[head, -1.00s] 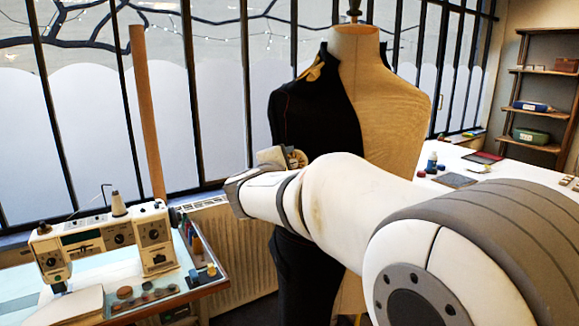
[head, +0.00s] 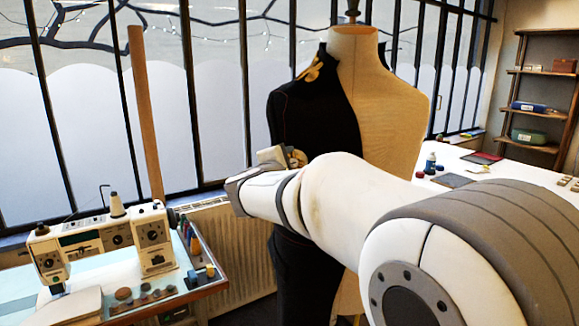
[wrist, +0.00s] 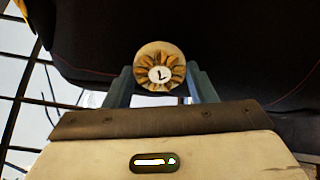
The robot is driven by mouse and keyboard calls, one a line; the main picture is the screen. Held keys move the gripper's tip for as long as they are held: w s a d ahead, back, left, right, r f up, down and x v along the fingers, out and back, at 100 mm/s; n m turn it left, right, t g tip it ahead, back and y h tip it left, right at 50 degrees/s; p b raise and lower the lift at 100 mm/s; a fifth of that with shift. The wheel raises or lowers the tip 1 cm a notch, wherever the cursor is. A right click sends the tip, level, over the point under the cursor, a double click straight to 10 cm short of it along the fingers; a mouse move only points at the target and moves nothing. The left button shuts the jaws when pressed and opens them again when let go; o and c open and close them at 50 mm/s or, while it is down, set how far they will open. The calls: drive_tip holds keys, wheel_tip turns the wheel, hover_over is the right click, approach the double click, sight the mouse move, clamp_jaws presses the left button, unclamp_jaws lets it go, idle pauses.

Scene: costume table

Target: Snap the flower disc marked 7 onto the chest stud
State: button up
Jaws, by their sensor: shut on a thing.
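My gripper (wrist: 158,88) is shut on the flower disc (wrist: 160,57), a round tan piece with golden-brown petals and a white centre. Its dark mark looks like an upside-down 7 in the wrist view. In the head view the disc (head: 298,158) is small, held in front of the black garment (head: 318,115) on the dress form (head: 385,100). The dark cloth fills the top of the wrist view behind the disc; I cannot tell whether they touch. I cannot make out the chest stud in either view.
A gold ornament (head: 311,69) sits at the garment's shoulder. A sewing machine (head: 105,240) stands on a table at lower left. A white table (head: 462,158) with small items is behind the form at right. My arm covers the form's lower middle.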

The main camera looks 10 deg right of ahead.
drive_tip(key=shift+w+d, duration=0.2)
idle(0.4)
drive_tip(key=o, duration=1.5)
drive_tip(key=shift+w, duration=0.1)
drive_tip(key=b+v, duration=0.2)
drive_tip(key=v, duration=0.6)
drive_tip(key=shift+w+a+f, duration=0.2)
drive_tip(key=shift+w+a, duration=0.1)
drive_tip(key=shift+a, duration=0.1)
